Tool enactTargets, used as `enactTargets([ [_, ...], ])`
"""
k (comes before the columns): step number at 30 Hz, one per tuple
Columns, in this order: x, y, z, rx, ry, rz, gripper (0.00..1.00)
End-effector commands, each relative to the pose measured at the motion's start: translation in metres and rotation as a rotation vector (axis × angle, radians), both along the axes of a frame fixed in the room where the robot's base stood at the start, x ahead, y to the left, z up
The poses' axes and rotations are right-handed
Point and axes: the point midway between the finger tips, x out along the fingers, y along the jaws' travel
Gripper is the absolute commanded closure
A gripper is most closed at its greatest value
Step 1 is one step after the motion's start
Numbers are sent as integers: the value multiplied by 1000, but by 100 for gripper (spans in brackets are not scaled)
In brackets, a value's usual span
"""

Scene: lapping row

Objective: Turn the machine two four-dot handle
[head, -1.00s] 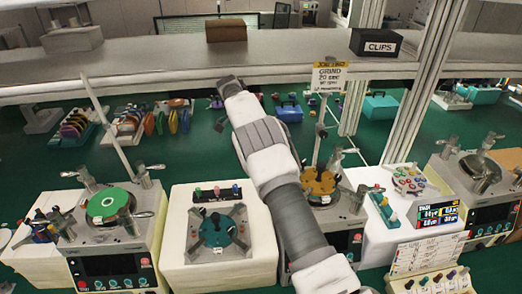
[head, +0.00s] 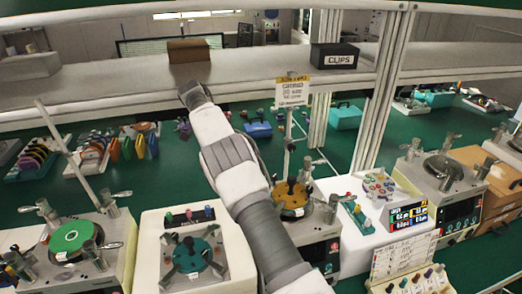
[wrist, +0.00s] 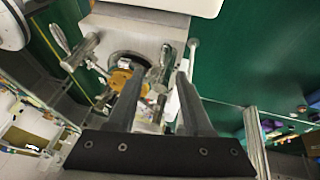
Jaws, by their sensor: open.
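The machine with the orange plate (head: 291,194) stands mid-picture in the head view, partly hidden behind my arm, with metal handles such as this right one (head: 307,166). A yellow-topped sign (head: 293,92) stands on a post above it. The orange plate (wrist: 121,77) and metal handles (wrist: 83,50) also show in the wrist view; their dot marks are too small to read. My gripper (wrist: 160,80) is open, its fingers apart in front of this machine, with a handle (wrist: 160,68) seen between them. I cannot tell whether they touch. The head view does not clearly show the gripper.
A machine with a green plate (head: 72,236) is at left, a white block with a teal fixture (head: 193,256) left of my arm, and another machine (head: 442,172) at right. A shelf (head: 250,72) with a CLIPS box (head: 333,56) and metal posts crosses behind the green bench.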

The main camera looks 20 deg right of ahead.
Motion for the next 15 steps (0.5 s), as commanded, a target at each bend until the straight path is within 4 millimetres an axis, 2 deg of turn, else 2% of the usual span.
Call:
enactTargets([
  [7, -12, -24, 12, 1, -1, -2, 49],
  [15, -32, -61, 37, 0, -1, -3, 49],
])
